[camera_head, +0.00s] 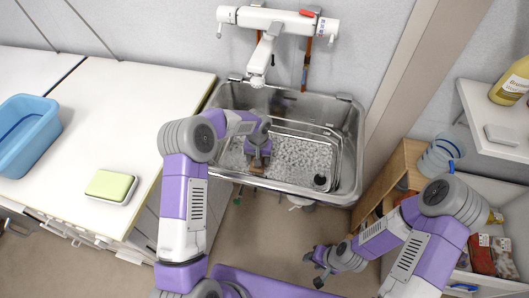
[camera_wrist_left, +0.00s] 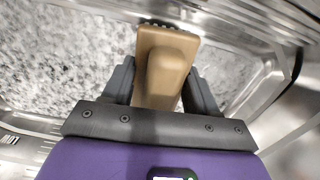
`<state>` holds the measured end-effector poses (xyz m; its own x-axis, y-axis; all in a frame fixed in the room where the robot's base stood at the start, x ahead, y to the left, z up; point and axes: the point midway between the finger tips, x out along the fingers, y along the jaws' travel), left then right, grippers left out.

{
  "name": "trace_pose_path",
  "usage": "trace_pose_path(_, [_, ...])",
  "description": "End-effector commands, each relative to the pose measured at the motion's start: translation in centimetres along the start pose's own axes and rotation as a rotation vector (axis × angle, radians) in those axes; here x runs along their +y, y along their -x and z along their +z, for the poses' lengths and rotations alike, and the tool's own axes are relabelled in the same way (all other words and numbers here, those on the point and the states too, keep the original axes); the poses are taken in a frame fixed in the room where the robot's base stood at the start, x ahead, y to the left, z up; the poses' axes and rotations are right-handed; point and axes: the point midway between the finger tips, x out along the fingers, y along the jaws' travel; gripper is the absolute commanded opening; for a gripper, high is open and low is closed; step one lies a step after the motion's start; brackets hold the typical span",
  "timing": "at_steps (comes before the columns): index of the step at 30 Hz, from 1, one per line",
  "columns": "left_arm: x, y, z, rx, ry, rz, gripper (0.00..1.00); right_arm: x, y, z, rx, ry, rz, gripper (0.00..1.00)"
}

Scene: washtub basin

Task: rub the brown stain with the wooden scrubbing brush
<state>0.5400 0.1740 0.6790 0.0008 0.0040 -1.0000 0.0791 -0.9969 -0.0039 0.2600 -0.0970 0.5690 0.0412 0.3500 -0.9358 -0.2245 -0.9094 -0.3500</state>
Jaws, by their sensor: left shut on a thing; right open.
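The wooden scrubbing brush (camera_wrist_left: 165,62) is tan, with dark bristles at its far edge in the left wrist view. My left gripper (camera_wrist_left: 160,90) is shut on the brush, one finger on each side of its handle. In the head view my left gripper (camera_head: 258,150) reaches into the metal washtub basin (camera_head: 352,150), and the brush (camera_head: 257,168) shows below it near the basin's front wall. My right gripper (camera_head: 322,265) is open and empty, low over the floor in front of the basin. I cannot make out a brown stain in either view.
Grey-white speckled foam (camera_head: 300,155) covers the basin floor. A white faucet (camera_head: 262,60) hangs over the basin. On the left counter (camera_head: 95,100) lie a blue tub (camera_head: 25,135) and a yellow-green sponge (camera_head: 110,186). A wooden shelf unit (camera_head: 395,165) stands right of the basin.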

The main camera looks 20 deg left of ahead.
Motion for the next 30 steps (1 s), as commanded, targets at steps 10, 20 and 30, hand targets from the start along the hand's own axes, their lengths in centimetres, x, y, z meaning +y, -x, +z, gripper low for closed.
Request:
trace_pose_path(10, [-0.1,3.5,0.0,0.003,0.003,0.001,0.34,-0.9,2.3,0.1,0.001,0.0,0.0,0.43])
trace_pose_path(20, [-0.3,6.0,0.1,0.001,0.006,0.001,0.34,-1.4,3.8,0.1,0.001,0.0,0.0,0.43])
trace_pose_path(30, [-0.3,6.1,0.1,0.001,0.006,0.001,0.34,-1.4,3.8,0.1,0.001,0.0,0.0,0.43])
